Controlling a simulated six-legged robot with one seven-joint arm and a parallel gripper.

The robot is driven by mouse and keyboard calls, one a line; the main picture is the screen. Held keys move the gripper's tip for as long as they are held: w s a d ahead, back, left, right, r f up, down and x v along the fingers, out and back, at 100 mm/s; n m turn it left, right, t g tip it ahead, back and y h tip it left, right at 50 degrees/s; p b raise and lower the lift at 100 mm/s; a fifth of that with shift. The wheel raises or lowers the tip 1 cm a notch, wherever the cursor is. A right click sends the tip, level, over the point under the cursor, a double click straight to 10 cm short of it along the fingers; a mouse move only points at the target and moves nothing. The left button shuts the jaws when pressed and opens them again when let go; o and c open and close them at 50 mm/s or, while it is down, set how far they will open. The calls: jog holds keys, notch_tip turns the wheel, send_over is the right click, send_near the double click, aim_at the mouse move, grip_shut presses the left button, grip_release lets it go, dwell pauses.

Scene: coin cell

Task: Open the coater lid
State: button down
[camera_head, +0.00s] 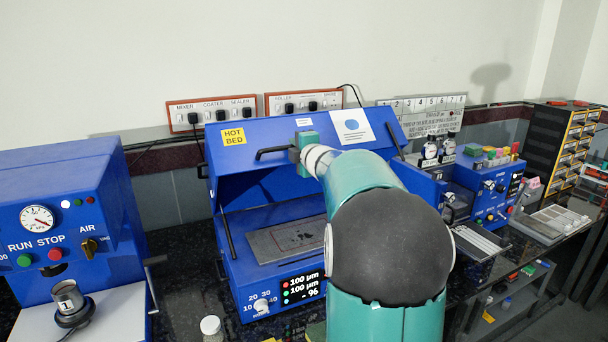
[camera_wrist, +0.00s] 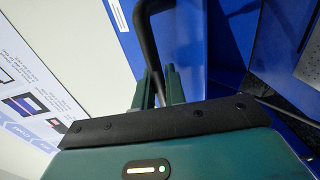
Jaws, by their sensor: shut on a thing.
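The blue coater (camera_head: 228,262) stands in the middle of the head view. Its blue lid (camera_head: 217,132) is raised and tilted back, with a yellow "HOT BED" label and a white sheet on it. The black lid handle (camera_head: 271,154) runs along the lid's front. My gripper (camera_head: 298,150) is at the handle's right part and is shut on it. In the wrist view, the black handle (camera_wrist: 146,40) passes between the fingers of my gripper (camera_wrist: 161,85). The handle's right part is hidden behind my gripper and arm.
A grey plate (camera_head: 275,243) lies on the coater bed under the lid. A blue machine with a gauge (camera_head: 50,225) stands at the left. Another blue machine (camera_head: 480,190) and a black drawer cabinet (camera_head: 548,140) stand at the right. My arm hides the coater's right side.

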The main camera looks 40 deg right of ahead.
aim_at(285, 130)
jog(key=shift+w+d+r, duration=0.35)
jog(key=shift+w+r, duration=0.4)
jog(key=shift+w, duration=0.2)
jog(key=shift+w+d+r, duration=0.3)
jog(key=shift+w+r, duration=0.45)
jog(key=shift+w, duration=0.15)
jog(key=c, duration=1.5)
grip_release()
jog(key=shift+c, duration=0.2)
jog(key=v, duration=1.4)
